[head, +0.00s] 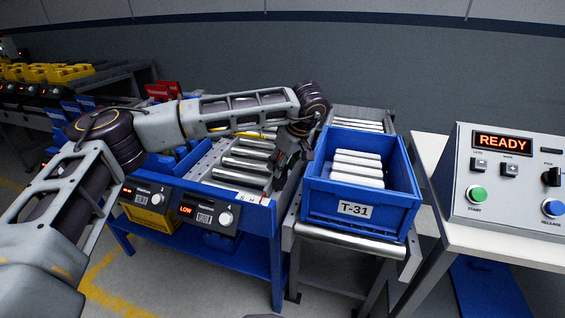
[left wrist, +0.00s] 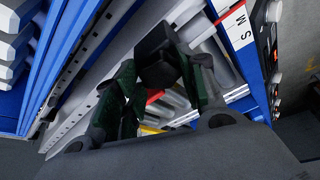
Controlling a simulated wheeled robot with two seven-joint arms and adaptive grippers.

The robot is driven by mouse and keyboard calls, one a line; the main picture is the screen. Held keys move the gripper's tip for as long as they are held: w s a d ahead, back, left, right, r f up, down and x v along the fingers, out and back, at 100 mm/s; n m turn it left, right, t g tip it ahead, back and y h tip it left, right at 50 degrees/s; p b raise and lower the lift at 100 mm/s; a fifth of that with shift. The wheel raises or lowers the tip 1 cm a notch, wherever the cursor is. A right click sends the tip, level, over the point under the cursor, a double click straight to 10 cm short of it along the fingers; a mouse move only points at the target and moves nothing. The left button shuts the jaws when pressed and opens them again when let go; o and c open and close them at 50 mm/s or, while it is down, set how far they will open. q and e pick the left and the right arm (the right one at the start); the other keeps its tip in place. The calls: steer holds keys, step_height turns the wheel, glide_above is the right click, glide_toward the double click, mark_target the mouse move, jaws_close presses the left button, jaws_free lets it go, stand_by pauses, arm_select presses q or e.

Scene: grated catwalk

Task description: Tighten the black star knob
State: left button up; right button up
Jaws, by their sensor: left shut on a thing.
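The black star knob (left wrist: 157,52) shows in the left wrist view as a dark, faceted shape between my gripper's two fingers. My left gripper (left wrist: 160,80) is shut on it, one dark green finger on each side. In the head view my left gripper (head: 279,176) points down at the right edge of the roller lane on the blue bench. There the knob is hidden by the gripper and the wrist. My right gripper is not in view.
A blue crate (head: 362,218) labelled T-31 holds white cylinders (head: 356,169) on a conveyor close right of the gripper. Blue bench with display modules (head: 199,213), one reading LOW, stands left. A control panel (head: 506,180) reading READY stands far right.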

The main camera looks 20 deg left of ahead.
arm_select(q)
steer(key=shift+s+a+r+m+t+h+p, duration=0.1)
steer(key=shift+m+t+h+p, duration=0.25)
steer(key=shift+m, duration=1.35)
steer(key=shift+a+m+t+h+p, duration=0.1)
steer(key=shift+m+t+h+p, duration=0.3)
steer(key=shift+m, duration=0.8)
steer(key=shift+s+m+t+h, duration=0.1)
steer(key=shift+m+t+h, duration=0.2)
steer(key=shift+m, duration=0.7)
steer(key=shift+m+h, duration=0.25)
steer(key=shift+m, duration=0.05)
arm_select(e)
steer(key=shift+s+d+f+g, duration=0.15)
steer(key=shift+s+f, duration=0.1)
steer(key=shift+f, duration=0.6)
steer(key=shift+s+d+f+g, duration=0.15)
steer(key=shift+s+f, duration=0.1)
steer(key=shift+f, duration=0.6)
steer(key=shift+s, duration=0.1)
